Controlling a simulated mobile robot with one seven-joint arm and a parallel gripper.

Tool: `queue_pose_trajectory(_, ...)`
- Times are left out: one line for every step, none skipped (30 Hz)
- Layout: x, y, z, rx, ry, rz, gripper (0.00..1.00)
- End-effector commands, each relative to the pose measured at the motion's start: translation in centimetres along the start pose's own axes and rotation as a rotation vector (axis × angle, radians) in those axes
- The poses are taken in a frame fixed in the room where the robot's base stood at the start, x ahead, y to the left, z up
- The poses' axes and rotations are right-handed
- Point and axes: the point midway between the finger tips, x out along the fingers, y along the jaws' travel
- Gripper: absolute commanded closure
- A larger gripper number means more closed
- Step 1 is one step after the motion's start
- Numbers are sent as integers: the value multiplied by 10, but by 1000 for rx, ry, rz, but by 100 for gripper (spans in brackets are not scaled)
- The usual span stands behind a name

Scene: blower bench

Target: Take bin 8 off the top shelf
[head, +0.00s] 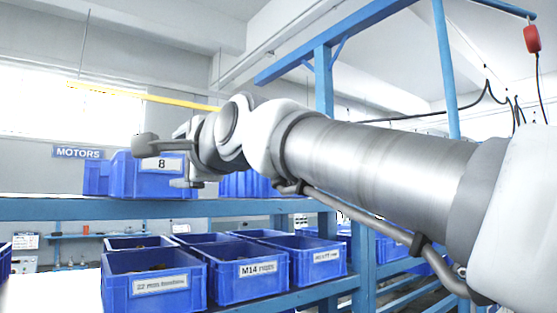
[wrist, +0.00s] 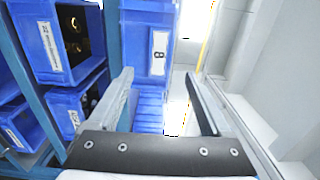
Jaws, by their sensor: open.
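Bin 8 (head: 128,178) is a blue bin with a white label reading 8, on the blue top shelf (head: 60,208) at the left of the head view. It also shows in the wrist view (wrist: 138,30), its label turned sideways. My gripper (head: 160,164) is open in front of the bin's upper right part and hides some of it. In the wrist view, my gripper (wrist: 160,77) has its two fingers spread, with bin 8 showing ahead between and beyond the tips. Nothing is gripped. I cannot tell whether the fingers touch the bin.
Another blue bin (head: 240,184) stands on the top shelf behind my wrist. Several labelled blue bins, one marked M14 (head: 250,277), fill the shelf below. A MOTORS sign (head: 78,153) is behind bin 8. A blue post (head: 324,90) rises behind my arm. A red pendant (head: 531,39) hangs upper right.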

Motion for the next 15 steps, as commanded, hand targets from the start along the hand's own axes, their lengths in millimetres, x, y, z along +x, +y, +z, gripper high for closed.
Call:
queue_pose_trajectory(-13,2,-1,0,2,-4,17)
queue_pose_trajectory(-20,2,-1,0,2,-4,17)
queue_pose_trajectory(-28,2,-1,0,2,-3,17)
queue_pose_trajectory(-35,2,0,0,1,-4,17)
queue_pose_trajectory(-42,2,-1,0,2,-4,17)
queue_pose_trajectory(-51,2,-1,1,2,-4,17)
queue_pose_trajectory(-57,2,-1,0,2,-3,17)
queue_pose_trajectory(-64,2,0,0,2,-4,17)
queue_pose_trajectory(-72,2,0,0,2,-3,17)
queue_pose_trajectory(-78,1,0,0,2,-4,17)
queue_pose_trajectory(-83,2,0,0,2,-3,17)
queue_pose_trajectory(-90,2,0,1,1,-3,17)
queue_pose_trajectory(-95,2,0,1,1,-2,17)
queue_pose_trajectory(-99,1,0,1,1,-2,17)
queue_pose_trajectory(-104,1,0,0,1,-3,17)
